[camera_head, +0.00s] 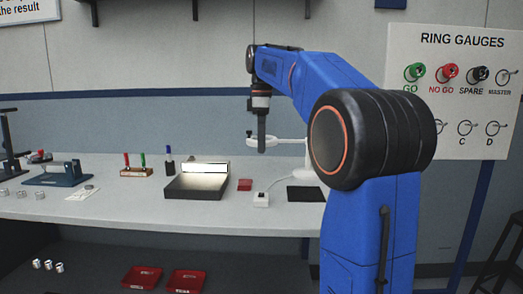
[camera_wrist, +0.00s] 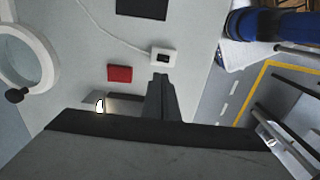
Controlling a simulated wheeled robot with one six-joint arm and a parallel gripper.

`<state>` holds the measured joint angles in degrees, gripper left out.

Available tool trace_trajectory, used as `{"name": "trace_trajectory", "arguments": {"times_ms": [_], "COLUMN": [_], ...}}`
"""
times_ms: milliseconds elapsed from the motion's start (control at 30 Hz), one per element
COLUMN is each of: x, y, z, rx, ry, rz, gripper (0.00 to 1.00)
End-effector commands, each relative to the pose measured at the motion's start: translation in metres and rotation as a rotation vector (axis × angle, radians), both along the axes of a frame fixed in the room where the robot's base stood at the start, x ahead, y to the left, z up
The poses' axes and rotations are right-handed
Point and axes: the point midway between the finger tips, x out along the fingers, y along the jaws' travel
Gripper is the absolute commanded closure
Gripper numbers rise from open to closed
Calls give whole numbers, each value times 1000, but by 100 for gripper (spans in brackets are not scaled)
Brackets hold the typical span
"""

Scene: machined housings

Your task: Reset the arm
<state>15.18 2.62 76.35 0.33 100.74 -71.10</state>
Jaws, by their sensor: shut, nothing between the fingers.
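My blue arm reaches up and over the workbench (camera_head: 130,209) in the head view. My gripper (camera_head: 261,145) hangs pointing down above the bench, in front of a white ring-shaped lamp or magnifier (camera_head: 285,142). In the wrist view the fingers of my gripper (camera_wrist: 161,80) are together with nothing between them. Below it on the bench are a small red block or pad (camera_head: 245,184) and a small white box (camera_head: 261,199) with a dark top and a cable. They also show in the wrist view, the red pad (camera_wrist: 120,73) and the white box (camera_wrist: 163,57).
A dark tray with a lit panel (camera_head: 197,187) stands left of my gripper, and a black mat (camera_head: 305,194) lies to the right. A rack with red and green handled gauges (camera_head: 137,172) stands farther left. A ring gauge board (camera_head: 455,90) hangs on the wall. Red bins (camera_head: 141,278) sit below.

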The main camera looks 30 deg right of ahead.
Motion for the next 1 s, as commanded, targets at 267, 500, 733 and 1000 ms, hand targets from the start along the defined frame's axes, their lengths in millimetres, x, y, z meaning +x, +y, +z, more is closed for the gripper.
{"name": "trace_trajectory", "arguments": {"times_ms": [267,500,733,1000], "x": [0,-1,-31,-94], "y": [0,1,23,64], "z": [0,0,-13,-56], "rx": [0,-1,-7,-4], "ry": [0,-2,-40,-127], "rz": [0,-3,-93,-301], "gripper": [100,100,100,100]}}
